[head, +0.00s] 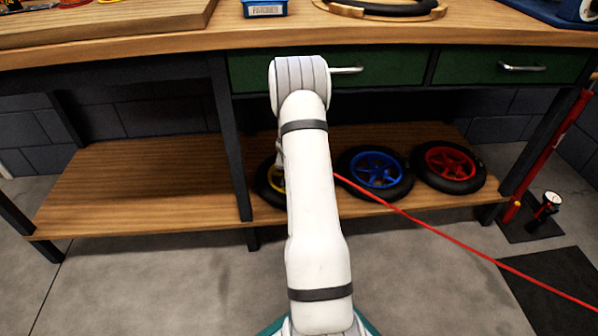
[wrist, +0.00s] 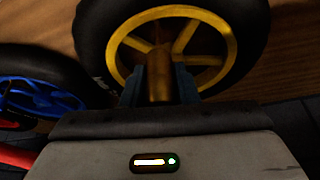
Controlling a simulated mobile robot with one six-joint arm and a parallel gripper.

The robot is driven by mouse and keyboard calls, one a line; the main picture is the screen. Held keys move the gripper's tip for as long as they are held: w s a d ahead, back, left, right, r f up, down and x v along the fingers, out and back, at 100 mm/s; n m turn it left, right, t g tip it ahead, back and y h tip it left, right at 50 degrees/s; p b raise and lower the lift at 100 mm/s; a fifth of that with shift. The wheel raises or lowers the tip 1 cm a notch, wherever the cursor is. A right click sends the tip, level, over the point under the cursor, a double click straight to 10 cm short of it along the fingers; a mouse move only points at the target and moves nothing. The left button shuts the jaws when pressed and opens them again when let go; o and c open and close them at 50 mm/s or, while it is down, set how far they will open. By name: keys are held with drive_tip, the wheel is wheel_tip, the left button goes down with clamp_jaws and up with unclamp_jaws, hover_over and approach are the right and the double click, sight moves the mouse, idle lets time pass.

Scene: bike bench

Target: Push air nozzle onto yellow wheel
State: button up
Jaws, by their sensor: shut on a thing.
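The yellow wheel (head: 273,181) lies on the lower wooden shelf, mostly hidden behind my arm in the head view. The wrist view shows its yellow spokes (wrist: 197,60) and black tyre up close. My gripper (wrist: 158,82) is shut on the brass-coloured air nozzle (wrist: 158,76), which is between the fingertips and overlaps the near side of the wheel's rim. I cannot tell whether the nozzle touches the wheel or its valve. A red hose (head: 440,231) runs from the right edge to behind my arm. The head view hides my gripper.
The blue wheel (head: 376,171) and red wheel (head: 448,166) lie to the right on the same shelf (head: 150,185). The bench top with green drawers (head: 390,70) is above. A red floor pump (head: 548,150) stands at the right. The shelf's left part is clear.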

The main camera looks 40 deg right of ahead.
drive_tip(key=shift+f, duration=1.15)
drive_tip(key=o, duration=1.1)
drive_tip(key=shift+o, duration=0.2)
